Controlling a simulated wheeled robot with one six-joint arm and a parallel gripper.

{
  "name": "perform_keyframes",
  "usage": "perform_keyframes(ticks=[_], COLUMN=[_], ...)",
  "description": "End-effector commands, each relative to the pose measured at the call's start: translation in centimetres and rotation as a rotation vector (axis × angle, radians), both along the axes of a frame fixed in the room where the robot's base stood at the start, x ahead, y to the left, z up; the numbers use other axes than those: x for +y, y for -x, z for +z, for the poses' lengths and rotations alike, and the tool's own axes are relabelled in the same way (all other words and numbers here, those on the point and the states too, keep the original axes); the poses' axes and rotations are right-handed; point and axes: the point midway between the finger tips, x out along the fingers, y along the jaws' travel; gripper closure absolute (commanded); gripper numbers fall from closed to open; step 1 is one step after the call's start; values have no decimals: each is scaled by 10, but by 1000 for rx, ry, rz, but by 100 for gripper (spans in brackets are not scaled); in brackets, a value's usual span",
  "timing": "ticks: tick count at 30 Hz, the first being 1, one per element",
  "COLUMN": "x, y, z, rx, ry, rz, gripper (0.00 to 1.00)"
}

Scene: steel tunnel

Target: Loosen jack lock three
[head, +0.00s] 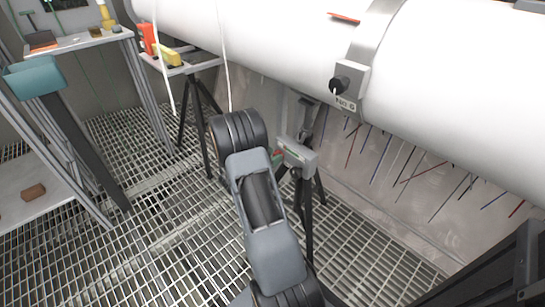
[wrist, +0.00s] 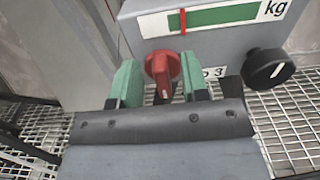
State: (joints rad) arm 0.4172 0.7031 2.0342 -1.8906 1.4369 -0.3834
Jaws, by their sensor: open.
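In the wrist view a red knob (wrist: 162,68) with a white pointer mark sits on the front of a grey jack box (wrist: 225,50). Its pointer points down. My gripper (wrist: 160,82) is open, with one green fingertip on each side of the red knob. I cannot tell whether the pads touch it. A label under the box face ends in "3"; the gripper hides the rest. In the head view the grey box (head: 299,155) stands on a black tripod under the white pipe, and my arm hides most of my gripper.
A black knob (wrist: 269,68) is right of the red one, and a green kg gauge (wrist: 228,16) with a red line is above. The white pipe (head: 450,85) overhead carries another black knob (head: 341,86). A shelf (head: 75,42) stands left. Grating floor is open at lower left.

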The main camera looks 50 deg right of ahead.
Motion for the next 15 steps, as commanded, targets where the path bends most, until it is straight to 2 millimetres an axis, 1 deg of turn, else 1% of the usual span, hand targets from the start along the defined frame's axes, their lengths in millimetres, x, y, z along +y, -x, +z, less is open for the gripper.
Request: perform_keyframes(ticks=[4,5,15], x=[0,0,0], y=[0,0,0], z=[0,0,0], rx=[0,-1,-1], ry=[0,0,0], rz=[0,0,0], gripper=[58,60,93])
